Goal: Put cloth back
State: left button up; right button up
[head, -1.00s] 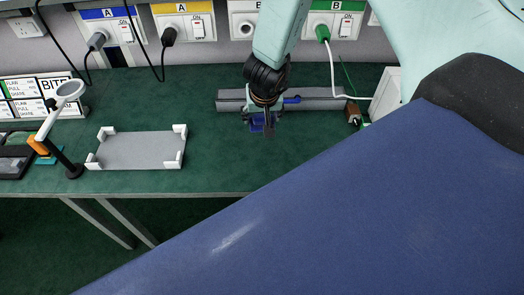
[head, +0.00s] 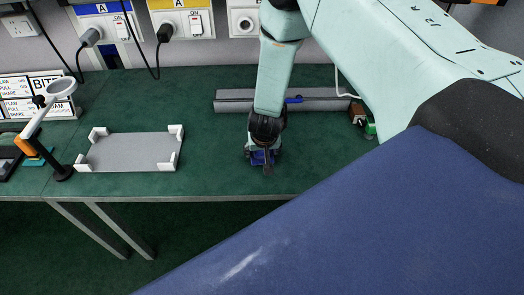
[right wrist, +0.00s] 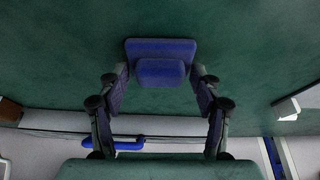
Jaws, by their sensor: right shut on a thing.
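A small dark blue piece (right wrist: 160,72), which seems to be the cloth, shows between the fingertips in the right wrist view; it has a flat wide part and a raised rounded block. In the head view the blue piece (head: 259,157) is partly hidden by the fingers. My right gripper (head: 263,162) points down over the green bench near its front edge and is shut on this piece. I cannot tell whether the piece touches the bench. My left gripper is not in view.
A grey tray with white corners (head: 130,150) lies to the left on the green bench (head: 215,180). A grey bar (head: 235,104) with a blue handle (head: 294,100) lies behind the gripper. A magnifier stand (head: 62,172) stands far left. Bench between tray and gripper is clear.

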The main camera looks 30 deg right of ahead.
aim_at(262, 162)
jog(key=shift+s+a, duration=0.1)
jog(key=shift+f, duration=0.1)
jog(key=o, duration=1)
jog(key=shift+f+b, duration=0.15)
jog(key=shift+b, duration=0.4)
jog(key=v, duration=0.2)
jog(key=p+v, duration=0.1)
jog(key=v, duration=0.2)
jog(key=p+v, duration=0.1)
jog(key=v, duration=0.2)
jog(key=shift+w, duration=0.35)
